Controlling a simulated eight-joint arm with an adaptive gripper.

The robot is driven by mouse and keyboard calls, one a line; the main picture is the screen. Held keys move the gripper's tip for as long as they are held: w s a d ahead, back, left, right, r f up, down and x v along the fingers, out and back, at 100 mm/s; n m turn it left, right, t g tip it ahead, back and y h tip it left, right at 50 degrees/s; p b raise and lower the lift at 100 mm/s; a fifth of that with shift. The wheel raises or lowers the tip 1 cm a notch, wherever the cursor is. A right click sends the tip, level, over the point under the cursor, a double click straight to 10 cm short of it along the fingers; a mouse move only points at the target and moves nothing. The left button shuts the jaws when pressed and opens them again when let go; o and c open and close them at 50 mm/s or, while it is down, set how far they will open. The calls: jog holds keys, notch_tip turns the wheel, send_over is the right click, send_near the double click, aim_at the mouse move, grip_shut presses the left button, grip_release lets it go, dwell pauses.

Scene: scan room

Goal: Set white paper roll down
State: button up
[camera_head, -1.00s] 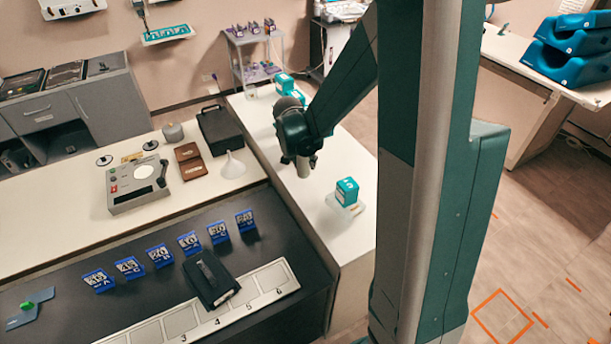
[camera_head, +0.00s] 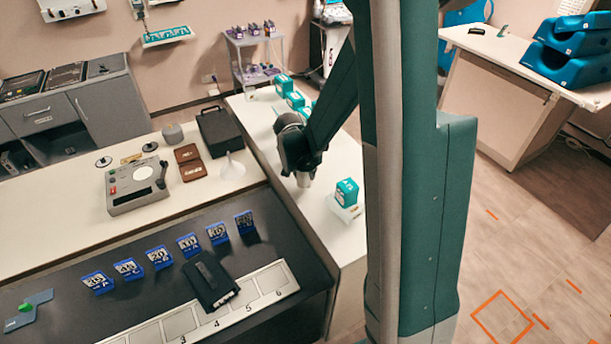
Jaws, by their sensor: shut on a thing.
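My gripper (camera_head: 303,170) hangs over the white counter (camera_head: 318,212) that runs away from me on the right of the dark desk. It is shut on a small pale piece, which looks like the white paper roll (camera_head: 304,181), just below the wrist. The roll is small in this view and partly hidden by the gripper. I cannot tell whether it touches the counter.
A teal box (camera_head: 347,192) on a white stand is to the right of my gripper, and more teal boxes (camera_head: 294,100) stand behind. Counter in front is clear.

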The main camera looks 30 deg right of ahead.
jog(key=shift+f, duration=0.8)
jog(key=shift+f, duration=0.15)
jog(key=o, duration=1)
jog(key=shift+c, duration=0.2)
jog(key=v, duration=1.2)
jog(key=shift+p, duration=0.35)
jog(key=shift+r, duration=0.2)
